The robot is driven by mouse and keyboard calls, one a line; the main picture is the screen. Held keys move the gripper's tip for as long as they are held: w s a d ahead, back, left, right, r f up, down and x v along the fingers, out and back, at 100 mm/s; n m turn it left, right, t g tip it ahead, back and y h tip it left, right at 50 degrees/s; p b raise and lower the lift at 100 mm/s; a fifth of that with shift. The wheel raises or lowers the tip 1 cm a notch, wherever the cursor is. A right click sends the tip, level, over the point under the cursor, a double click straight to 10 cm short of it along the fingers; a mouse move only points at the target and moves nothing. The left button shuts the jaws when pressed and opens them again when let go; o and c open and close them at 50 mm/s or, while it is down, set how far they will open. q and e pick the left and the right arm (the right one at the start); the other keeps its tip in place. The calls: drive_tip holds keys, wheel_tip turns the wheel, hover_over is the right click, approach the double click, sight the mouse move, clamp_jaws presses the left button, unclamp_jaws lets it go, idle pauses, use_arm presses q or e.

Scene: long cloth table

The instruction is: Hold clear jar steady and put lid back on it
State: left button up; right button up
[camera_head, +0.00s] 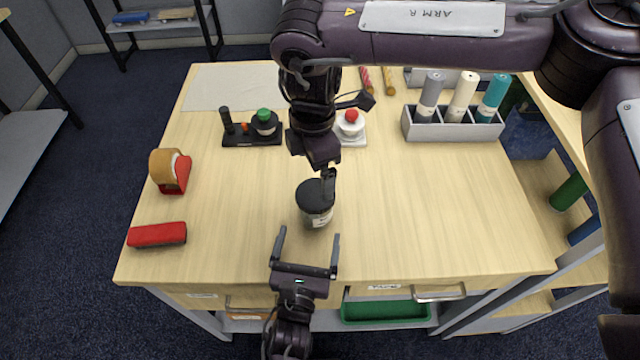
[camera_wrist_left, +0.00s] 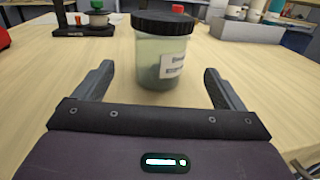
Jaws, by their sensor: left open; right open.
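The clear jar (camera_head: 320,219) stands upright near the table's front middle, with a white label; it also shows in the left wrist view (camera_wrist_left: 150,62). The black lid (camera_head: 311,194) sits on top of the jar, and in the left wrist view the lid (camera_wrist_left: 163,22) looks level on the rim. My left gripper (camera_head: 308,238) is open at the table's front edge, with its fingers pointing at the jar and the jar beyond the fingertips. My right gripper (camera_head: 328,182) is open, pointing down at the lid's right side. Whether it touches the lid I cannot tell.
A red tape dispenser (camera_head: 177,173) and a red stapler (camera_head: 157,235) lie at the left. A black stand (camera_head: 252,135) with a green-topped bottle is behind, beside a white red-topped item (camera_head: 350,124). A grey rack (camera_head: 452,127) of tubes stands back right. The table's right front is clear.

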sight(312, 221)
use_arm(q)
drive_tip(key=shift+w, duration=0.25)
use_arm(e)
drive_tip(key=shift+w, duration=0.25)
use_arm(q)
drive_tip(key=shift+s, duration=0.1)
use_arm(e)
drive_tip(key=shift+s, duration=0.2)
use_arm(q)
drive_tip(key=shift+w+d+r, duration=0.1)
drive_tip(key=shift+w, duration=0.15)
drive_tip(key=w, duration=0.2)
drive_tip(key=w+d, duration=0.1)
drive_tip(key=w, duration=0.4)
drive_tip(key=shift+w+d, duration=0.1)
drive_tip(key=shift+d, duration=0.05)
use_arm(e)
drive_tip(key=shift+w, duration=0.1)
use_arm(q)
drive_tip(key=shift+c, duration=0.3)
